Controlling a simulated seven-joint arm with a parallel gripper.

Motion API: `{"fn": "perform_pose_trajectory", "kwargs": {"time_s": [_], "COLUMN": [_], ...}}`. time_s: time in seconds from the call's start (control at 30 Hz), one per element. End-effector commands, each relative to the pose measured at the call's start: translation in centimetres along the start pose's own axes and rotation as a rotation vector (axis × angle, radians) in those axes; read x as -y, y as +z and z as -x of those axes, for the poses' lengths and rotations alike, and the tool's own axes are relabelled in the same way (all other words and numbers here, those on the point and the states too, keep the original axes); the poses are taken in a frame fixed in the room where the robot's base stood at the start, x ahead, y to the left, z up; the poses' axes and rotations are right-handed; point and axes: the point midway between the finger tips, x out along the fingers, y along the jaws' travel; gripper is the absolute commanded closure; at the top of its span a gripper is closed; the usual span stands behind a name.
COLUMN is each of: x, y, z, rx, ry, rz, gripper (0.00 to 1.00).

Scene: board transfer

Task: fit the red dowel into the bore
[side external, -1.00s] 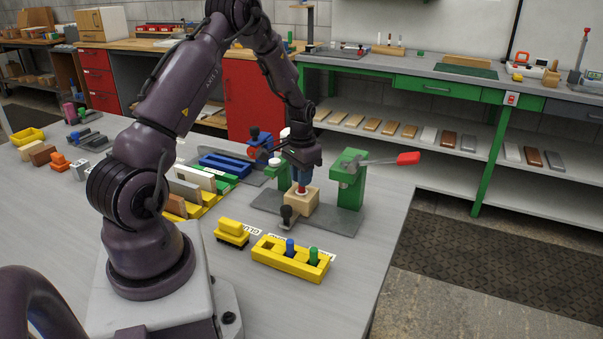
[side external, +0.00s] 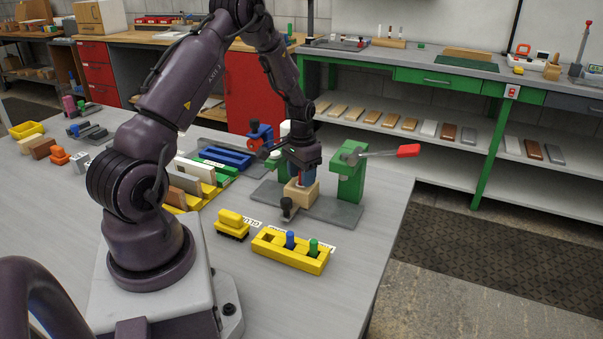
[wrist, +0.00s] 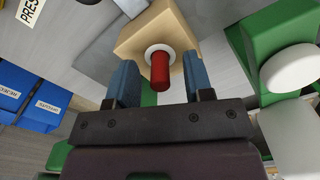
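The red dowel (wrist: 160,72) stands in the white-ringed bore (wrist: 158,50) on top of the pale wooden block (wrist: 135,40). Its lower end is inside the ring; how deep it sits is hidden. My gripper (wrist: 159,82) is open, with a blue finger on each side of the dowel and a gap to both. In the side view the block (side external: 305,197) sits on a grey plate (side external: 335,211), and my gripper (side external: 301,174) is low over it, mostly covering the dowel.
A green clamp (side external: 350,178) with a red-tipped lever (side external: 408,151) stands right of the block. A dark-knobbed part (side external: 288,205) is at its front. A yellow holder (side external: 280,252) with a blue and a green peg lies nearer. Blue trays (side external: 226,157) are at left.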

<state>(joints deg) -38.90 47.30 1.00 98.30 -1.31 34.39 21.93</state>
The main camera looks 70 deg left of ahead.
Motion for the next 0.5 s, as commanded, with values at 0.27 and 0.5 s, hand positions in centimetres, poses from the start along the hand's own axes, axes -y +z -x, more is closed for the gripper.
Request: {"fn": "perform_pose_trajectory", "kwargs": {"time_s": [0.27,0.5], "x": [0.0,0.1], "y": [-0.1,-0.1], "z": [1.5,6.7], "rx": [-0.004,-0.006], "ry": [-0.002,-0.003], "rz": [0.0,0.0], "gripper": [0.53,0.53]}}
